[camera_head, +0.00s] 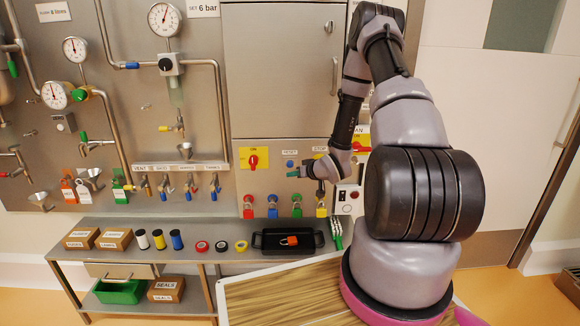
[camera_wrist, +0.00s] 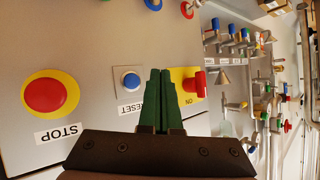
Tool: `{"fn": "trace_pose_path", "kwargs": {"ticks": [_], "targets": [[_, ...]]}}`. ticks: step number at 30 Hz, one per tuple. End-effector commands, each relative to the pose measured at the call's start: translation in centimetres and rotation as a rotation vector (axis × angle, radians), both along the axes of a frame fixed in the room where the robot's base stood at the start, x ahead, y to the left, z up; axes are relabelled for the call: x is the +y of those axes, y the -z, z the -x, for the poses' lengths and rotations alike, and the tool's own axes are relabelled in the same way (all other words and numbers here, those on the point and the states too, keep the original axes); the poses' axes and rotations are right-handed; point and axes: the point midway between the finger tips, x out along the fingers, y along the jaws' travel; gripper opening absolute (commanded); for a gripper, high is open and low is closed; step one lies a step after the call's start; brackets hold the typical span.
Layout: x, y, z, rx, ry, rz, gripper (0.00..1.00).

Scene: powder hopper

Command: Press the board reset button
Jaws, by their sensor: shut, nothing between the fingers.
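The blue reset button (camera_wrist: 131,81) sits on a pale square plate with a RESET label (camera_wrist: 131,109) beside it in the wrist view. In the head view the blue button (camera_head: 290,163) shows under its label on the steel board. My gripper (camera_wrist: 160,72) has green fingers that are shut together and empty. In the wrist view the fingertips appear just right of the button, between it and the red switch. In the head view my gripper (camera_head: 292,174) appears just below the button; I cannot tell its gap from the board.
A red stop button (camera_wrist: 52,93) on a yellow disc is left of the reset button in the wrist view. A red rotary switch (camera_head: 253,161) on yellow is beside it. Several padlocks (camera_head: 272,208) hang below. A black tray (camera_head: 265,246) holds an orange-red padlock on the bench.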

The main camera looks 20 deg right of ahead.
Motion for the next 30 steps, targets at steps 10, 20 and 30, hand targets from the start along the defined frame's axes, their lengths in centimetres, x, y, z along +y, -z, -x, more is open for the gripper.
{"fn": "trace_pose_path", "kwargs": {"ticks": [10,20,30], "targets": [[-1.2,0.0,-4.4,-0.001,-0.001,0.0,0.0],[-1.5,0.0,-5.4,0.001,0.0,0.0,0.0],[-1.5,0.0,-5.4,0.001,0.0,0.0,0.0]]}}
